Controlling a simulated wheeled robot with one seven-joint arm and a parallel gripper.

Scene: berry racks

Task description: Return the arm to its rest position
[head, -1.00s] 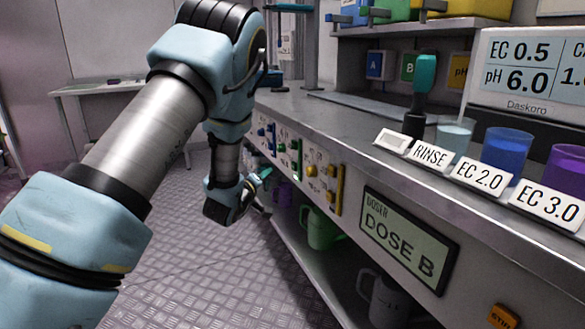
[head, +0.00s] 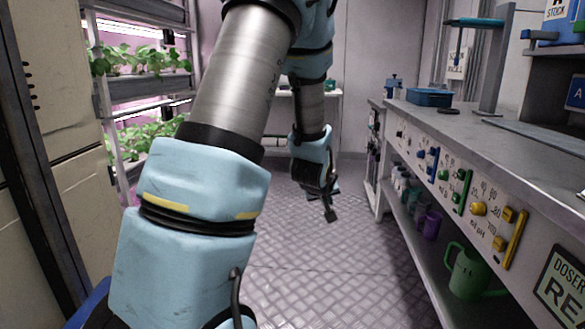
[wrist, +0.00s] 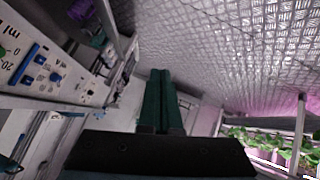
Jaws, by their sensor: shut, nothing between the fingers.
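My arm, blue and silver, reaches up and forward in the head view and bends down at its far end. My gripper (head: 330,205) hangs above the metal floor, to the left of the workbench and apart from it. In the wrist view the two green fingers (wrist: 160,100) lie side by side, closed together with nothing between them.
The workbench (head: 480,135) with dials and a lower shelf runs along the right. A green jug (head: 468,275) and a purple mug (head: 431,224) stand on the shelf. Plant racks (head: 140,62) stand at the left. The patterned floor (head: 330,275) between is clear.

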